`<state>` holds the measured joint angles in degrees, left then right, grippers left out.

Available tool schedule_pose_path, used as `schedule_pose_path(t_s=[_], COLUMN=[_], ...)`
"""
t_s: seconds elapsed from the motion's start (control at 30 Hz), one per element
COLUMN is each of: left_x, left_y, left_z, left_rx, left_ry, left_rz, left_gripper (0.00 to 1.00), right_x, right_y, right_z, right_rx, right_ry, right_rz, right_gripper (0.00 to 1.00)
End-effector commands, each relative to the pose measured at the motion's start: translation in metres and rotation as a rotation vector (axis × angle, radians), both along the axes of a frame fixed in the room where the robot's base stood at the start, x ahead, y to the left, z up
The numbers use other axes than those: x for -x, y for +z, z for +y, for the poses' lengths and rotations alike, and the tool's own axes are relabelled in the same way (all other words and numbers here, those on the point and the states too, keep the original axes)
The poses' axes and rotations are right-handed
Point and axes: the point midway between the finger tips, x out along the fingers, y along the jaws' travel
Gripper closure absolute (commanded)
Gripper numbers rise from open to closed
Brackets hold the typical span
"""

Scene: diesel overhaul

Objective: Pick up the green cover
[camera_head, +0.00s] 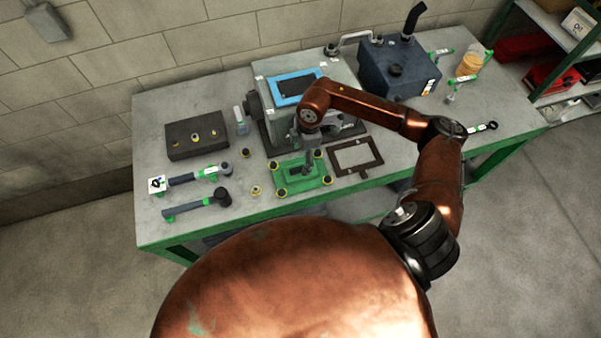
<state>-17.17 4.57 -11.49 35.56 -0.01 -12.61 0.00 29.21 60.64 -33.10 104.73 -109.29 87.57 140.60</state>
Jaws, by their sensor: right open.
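The green cover (290,188) lies flat near the front edge of the workbench, a roughly square plate with dark, yellow-ringed round pieces at its corners. My right gripper (306,171) points down right over the cover's middle and hides part of it. The gripper is open; its fingers are small here, and I cannot tell whether they touch the cover. My left gripper is not in view.
A dark flat frame (355,157) lies just right of the cover. A grey engine block (270,95) with a blue-framed top stands behind it. Tools with green holders (198,206) and a dark block (196,136) lie left. A dark blue tank (393,67) stands back right.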

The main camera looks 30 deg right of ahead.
Motion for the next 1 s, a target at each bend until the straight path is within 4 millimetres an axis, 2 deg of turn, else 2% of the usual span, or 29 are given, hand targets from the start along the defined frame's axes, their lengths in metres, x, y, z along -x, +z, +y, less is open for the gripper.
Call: schedule_pose_path(t_s=[0.37,0.63,0.87,1.0], left_x=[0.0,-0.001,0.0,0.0], left_y=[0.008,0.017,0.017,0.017], left_z=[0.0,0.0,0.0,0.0], left_rx=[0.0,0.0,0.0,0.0], left_ry=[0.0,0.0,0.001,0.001], left_rz=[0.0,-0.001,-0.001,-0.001], left_gripper=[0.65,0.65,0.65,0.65], right_x=[0.004,0.008,0.007,0.007], right_y=[-0.033,-0.071,-0.076,-0.076], right_z=[0.002,0.007,0.007,0.007], right_rx=[0.007,0.006,0.007,0.007], right_ry=[-0.004,-0.004,-0.003,-0.003], right_rz=[0.008,0.006,0.004,0.004], right_gripper=[0.29,0.29,0.29,0.37])
